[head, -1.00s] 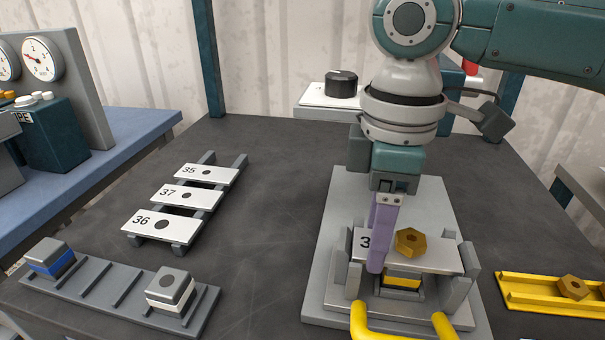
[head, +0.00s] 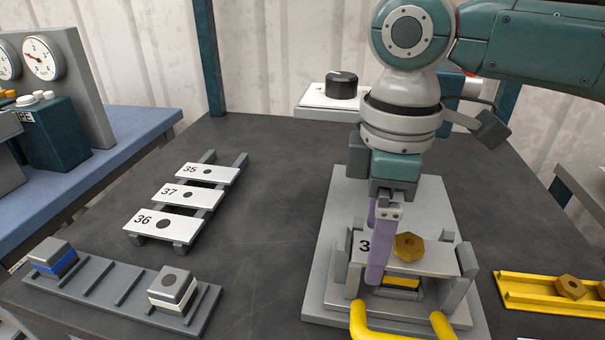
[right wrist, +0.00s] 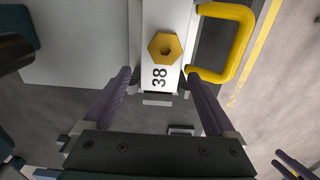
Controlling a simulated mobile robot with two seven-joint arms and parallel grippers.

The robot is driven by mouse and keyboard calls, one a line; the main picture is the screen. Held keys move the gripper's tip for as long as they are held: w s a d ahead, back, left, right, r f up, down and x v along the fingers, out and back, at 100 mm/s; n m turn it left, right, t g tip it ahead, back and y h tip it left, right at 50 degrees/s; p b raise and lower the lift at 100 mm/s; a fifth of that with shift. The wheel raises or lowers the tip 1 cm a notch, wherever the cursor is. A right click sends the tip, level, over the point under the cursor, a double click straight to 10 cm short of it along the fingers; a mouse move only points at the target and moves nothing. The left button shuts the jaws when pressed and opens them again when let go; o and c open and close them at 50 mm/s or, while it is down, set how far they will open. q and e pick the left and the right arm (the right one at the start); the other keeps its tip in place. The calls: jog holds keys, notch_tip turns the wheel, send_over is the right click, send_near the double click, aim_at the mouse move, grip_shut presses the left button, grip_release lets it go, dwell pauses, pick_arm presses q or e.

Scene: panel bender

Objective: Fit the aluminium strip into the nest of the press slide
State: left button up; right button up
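The aluminium strip (head: 435,263), marked 38 in the right wrist view (right wrist: 160,92), lies flat on the press slide (head: 340,285), between its grey upright posts. A brass hex nut (head: 408,246) sits on top of the strip; it also shows in the right wrist view (right wrist: 165,47). My right gripper (head: 376,280) is at the strip's near side, and a finger hides part of the number. In the right wrist view its purple fingers (right wrist: 158,74) stand apart on either side of the strip, with gaps. Purple finger-like shapes at the lower right corner there may be my left gripper (right wrist: 288,165).
A yellow handle (head: 400,334) sticks out in front of the slide. A rack at left holds strips 35 (head: 222,176), 37 (head: 203,198) and 36 (head: 181,227). A grey rail (head: 110,290) carries two blocks. A yellow tray (head: 535,303) with hex nuts lies right.

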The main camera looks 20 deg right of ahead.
jog(key=shift+o, duration=0.3)
notch_tip(320, 180, up, 10)
jog(key=p, duration=0.1)
dwell(0.3)
